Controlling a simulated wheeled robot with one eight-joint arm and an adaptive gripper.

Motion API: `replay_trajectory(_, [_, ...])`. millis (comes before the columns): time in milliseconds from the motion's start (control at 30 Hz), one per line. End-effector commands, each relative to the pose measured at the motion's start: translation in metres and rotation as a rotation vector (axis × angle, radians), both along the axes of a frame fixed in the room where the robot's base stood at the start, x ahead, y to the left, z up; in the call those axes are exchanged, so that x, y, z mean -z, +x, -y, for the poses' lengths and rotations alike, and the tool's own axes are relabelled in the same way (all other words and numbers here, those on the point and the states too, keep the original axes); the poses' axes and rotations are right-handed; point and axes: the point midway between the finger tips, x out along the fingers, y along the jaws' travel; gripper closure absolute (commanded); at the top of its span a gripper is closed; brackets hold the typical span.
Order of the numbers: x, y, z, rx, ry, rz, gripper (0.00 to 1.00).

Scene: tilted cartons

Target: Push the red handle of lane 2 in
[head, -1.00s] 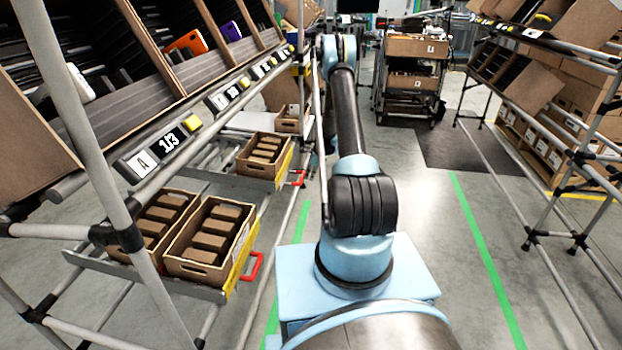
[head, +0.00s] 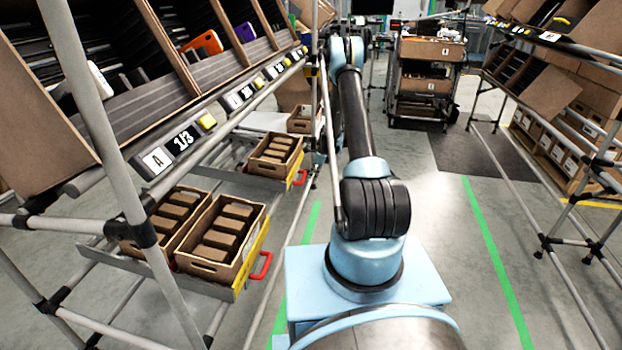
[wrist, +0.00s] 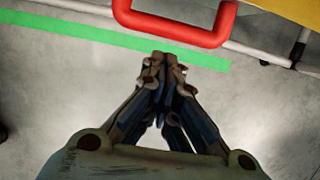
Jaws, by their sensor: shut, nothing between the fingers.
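Two red handles show in the head view: a near one (head: 262,266) at the yellow-edged front of the nearest carton shelf, and a farther one (head: 301,178) on the carton shelf behind it. I cannot read lane numbers on either. In the wrist view a U-shaped red handle (wrist: 180,28) hangs at the top, its crossbar just beyond my fingertips. My gripper (wrist: 165,62) is shut and empty, pointing toward that crossbar, with a small gap seen between them. In the head view my gripper is hidden behind my arm.
Open cartons of brown boxes (head: 225,268) lie on the tilted shelf at left. A pipe post (head: 100,140) stands in front. Sloped bins with labels (head: 185,140) are above. Grey floor with green tape (head: 492,262) is clear to the right. A cart (head: 428,50) stands behind.

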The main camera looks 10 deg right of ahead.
Motion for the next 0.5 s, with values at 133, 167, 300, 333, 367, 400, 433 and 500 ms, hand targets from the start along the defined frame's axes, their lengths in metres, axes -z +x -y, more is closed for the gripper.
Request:
replay_trajectory(133, [-0.01,-0.005,0.022,0.001,0.0,0.0,1.0])
replay_trajectory(167, [-0.016,-0.005,0.023,0.001,0.0,0.0,1.0])
replay_trajectory(300, [-0.037,-0.008,0.029,0.0,-0.001,0.0,1.0])
replay_trajectory(333, [-0.042,-0.008,0.03,0.0,-0.001,0.0,1.0])
replay_trajectory(367, [-0.047,-0.008,0.032,0.0,-0.001,0.0,1.0])
replay_trajectory(400, [-0.053,-0.009,0.033,0.0,-0.001,0.0,1.0])
replay_trajectory(433, [-0.058,-0.009,0.035,0.0,-0.001,0.0,1.0])
replay_trajectory(500, [-0.068,-0.01,0.038,0.0,-0.001,0.0,1.0])
